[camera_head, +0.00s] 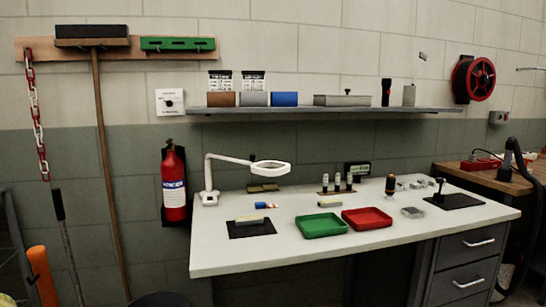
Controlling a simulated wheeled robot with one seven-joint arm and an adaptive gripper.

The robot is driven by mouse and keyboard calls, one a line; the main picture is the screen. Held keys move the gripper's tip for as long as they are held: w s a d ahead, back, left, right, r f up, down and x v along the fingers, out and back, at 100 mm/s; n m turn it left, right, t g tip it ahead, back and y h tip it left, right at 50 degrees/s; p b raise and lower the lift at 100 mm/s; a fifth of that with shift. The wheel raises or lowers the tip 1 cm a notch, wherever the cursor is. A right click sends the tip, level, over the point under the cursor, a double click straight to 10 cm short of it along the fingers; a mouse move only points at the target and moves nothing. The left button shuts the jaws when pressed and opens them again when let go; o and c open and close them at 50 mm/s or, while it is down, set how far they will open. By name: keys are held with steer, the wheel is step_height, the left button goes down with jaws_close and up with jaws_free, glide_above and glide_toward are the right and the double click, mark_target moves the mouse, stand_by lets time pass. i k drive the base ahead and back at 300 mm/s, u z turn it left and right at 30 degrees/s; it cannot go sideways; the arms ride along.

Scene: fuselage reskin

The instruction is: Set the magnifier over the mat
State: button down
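The magnifier (270,167) is a white ring lens on a jointed white arm. Its base (208,197) stands at the left back of the white workbench (290,255). The lens head hangs above the back of the bench, behind and to the right of a black mat (240,232). The mat lies flat at the front left of the bench, with a small pale block (249,218) on it. A second dark mat (468,203) lies at the right end with a black upright tool on it. My gripper is not in view.
A green tray (321,225) and a red tray (367,218) sit mid-bench. A rack of small bottles (337,185) stands at the back. A shelf (330,110) runs above. A fire extinguisher (174,185) hangs left.

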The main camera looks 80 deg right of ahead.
mark_target(256, 168)
steer(key=z, duration=0.05)
steer(key=k, duration=1.3)
steer(key=z, duration=1.5)
steer(key=i, duration=0.5)
